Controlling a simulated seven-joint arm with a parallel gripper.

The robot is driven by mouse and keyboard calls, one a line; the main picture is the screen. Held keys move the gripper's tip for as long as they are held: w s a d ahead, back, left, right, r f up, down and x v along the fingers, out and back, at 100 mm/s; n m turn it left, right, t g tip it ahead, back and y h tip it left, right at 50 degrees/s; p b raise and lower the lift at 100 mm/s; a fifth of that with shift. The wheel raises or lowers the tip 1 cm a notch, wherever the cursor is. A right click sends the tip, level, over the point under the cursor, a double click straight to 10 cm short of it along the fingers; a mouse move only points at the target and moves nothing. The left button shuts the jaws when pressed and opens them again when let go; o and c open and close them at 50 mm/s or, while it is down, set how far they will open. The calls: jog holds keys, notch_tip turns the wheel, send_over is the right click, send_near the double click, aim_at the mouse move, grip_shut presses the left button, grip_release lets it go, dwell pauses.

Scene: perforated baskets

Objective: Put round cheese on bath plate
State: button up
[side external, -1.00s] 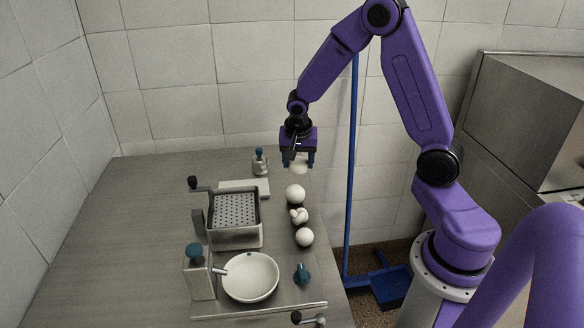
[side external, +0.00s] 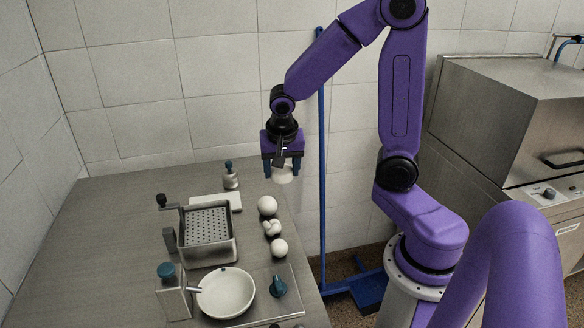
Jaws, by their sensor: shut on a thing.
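My gripper (side external: 282,168) is shut on a round white cheese (side external: 284,175), held between its blue fingers in the air near the table's back right edge. The fingers hide part of it. A shallow white round dish (side external: 226,292) with a handle sits at the front of the table. A flat white plate (side external: 234,198) lies behind the perforated basket, partly hidden by it. I cannot tell for certain which of these is the bath plate. My gripper is to the right of the flat plate and well behind the dish.
A metal perforated basket (side external: 208,258) stands mid-table. White balls (side external: 267,205) and a knotted white piece (side external: 272,229) line the right edge. A small teal-topped container (side external: 231,178) stands at the back, and a taller one (side external: 172,297) at the front. The left table is bare.

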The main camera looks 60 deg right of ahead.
jog(key=w+a+r+n+y, duration=0.1)
jog(key=w+a+n, duration=0.2)
jog(key=w+a, duration=0.35)
jog(key=w+a+r+n, duration=0.2)
jog(key=w+a, duration=0.2)
jog(key=a, duration=0.6)
jog(key=shift+t, duration=0.4)
jog(key=shift+s+a+f, duration=0.1)
jog(key=shift+f, duration=2.15)
jog(key=shift+s+f, duration=0.1)
jog(key=shift+f, duration=2.1)
jog(key=shift+f, duration=0.6)
jog(key=o, duration=1.2)
jog(key=shift+c, duration=0.2)
notch_tip(320, 180, up, 8)
